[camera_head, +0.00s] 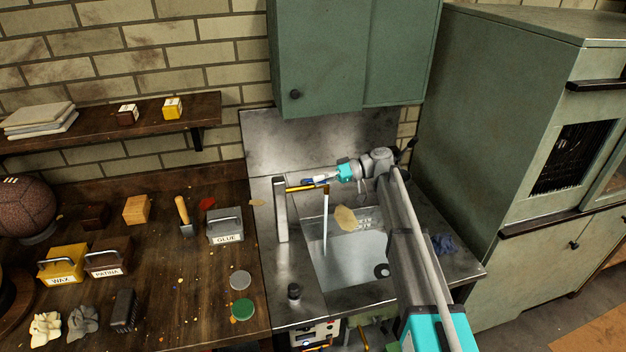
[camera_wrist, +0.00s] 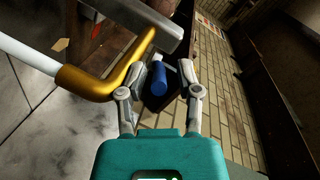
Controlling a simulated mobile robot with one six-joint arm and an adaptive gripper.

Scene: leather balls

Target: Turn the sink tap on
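The sink tap has a grey upright post (camera_head: 281,212) and a golden spout (camera_head: 300,189); both stand at the sink's left side. A white stream (camera_head: 325,222) hangs from the spout's end into the basin; it shows as a white column in the wrist view (camera_wrist: 25,52). A blue handle (camera_wrist: 160,78) lies just beyond my fingertips in the wrist view. My gripper (camera_head: 326,179) is beside the spout, its fingers apart (camera_wrist: 171,63), with the handle seen in line with the gap. I cannot tell whether they touch it. The spout passes close by the left finger.
The metal sink (camera_head: 345,275) holds a yellowish item (camera_head: 346,218). A green wall cabinet (camera_head: 320,60) hangs above, and a tall green cabinet (camera_head: 470,130) stands at right. The wooden worktop (camera_head: 195,310) at left carries a glue box (camera_head: 225,226) and several other items.

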